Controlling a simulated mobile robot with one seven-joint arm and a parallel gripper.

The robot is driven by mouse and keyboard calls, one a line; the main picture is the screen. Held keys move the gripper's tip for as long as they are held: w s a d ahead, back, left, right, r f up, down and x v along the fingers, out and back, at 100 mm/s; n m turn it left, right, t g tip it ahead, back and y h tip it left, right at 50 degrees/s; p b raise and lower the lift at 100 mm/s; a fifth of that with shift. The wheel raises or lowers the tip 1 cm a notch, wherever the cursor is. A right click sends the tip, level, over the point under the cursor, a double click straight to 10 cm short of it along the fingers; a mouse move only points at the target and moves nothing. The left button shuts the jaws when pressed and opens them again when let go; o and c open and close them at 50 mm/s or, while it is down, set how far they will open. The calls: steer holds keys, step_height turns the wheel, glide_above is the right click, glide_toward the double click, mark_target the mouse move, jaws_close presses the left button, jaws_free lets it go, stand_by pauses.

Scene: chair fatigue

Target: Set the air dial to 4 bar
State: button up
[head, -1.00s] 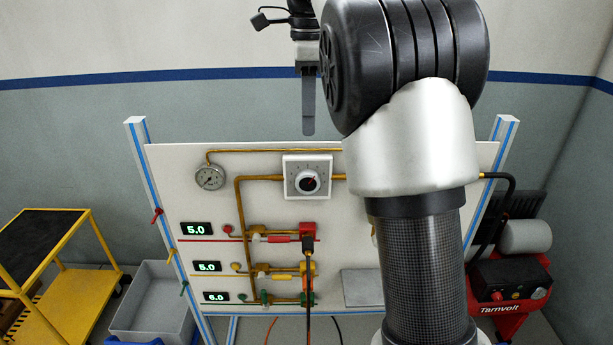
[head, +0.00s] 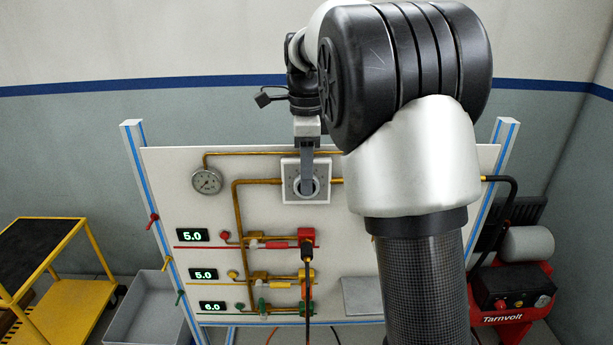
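The air dial is a round knob on a square white plate (head: 291,192) at the upper middle of the white panel (head: 400,250). My gripper (head: 308,190) is in front of the plate, with its finger over the knob. The knob and its pointer are mostly hidden behind the finger, so I cannot read the setting or tell whether the finger touches it. Only one finger shows edge-on, so its opening cannot be seen. A round pressure gauge (head: 207,181) is on the panel to the left; its needle is too small to read.
Three displays read 5.0 (head: 193,235), 5.0 (head: 204,275) and 6.0 (head: 213,307), beside red, yellow and green valve lines. A brass pipe (head: 238,230) runs along the panel. A yellow cart (head: 60,300) and grey bin (head: 150,305) stand left, a red compressor (head: 512,295) right.

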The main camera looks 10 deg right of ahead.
jaws_close()
steer(key=shift+a+r+p, duration=0.1)
steer(key=shift+p, duration=0.2)
steer(key=shift+a+r+h+p, duration=0.1)
steer(key=shift+a+h+p, duration=0.05)
steer(key=shift+h+p, duration=0.5)
steer(key=shift+a+g+h+p, duration=0.15)
steer(key=shift+g+h+p, duration=0.15)
steer(key=shift+h+p, duration=0.4)
steer(key=shift+w+a+f+g+h+p, duration=0.15)
steer(key=shift+h+p, duration=0.3)
steer(key=shift+h, duration=0.45)
steer(key=shift+a+f+g+h+p, duration=0.15)
steer(key=shift+a+f+h+p, duration=0.2)
steer(key=shift+h, duration=0.5)
steer(key=shift+d+r, duration=0.1)
steer(key=shift+d, duration=0.1)
jaws_free()
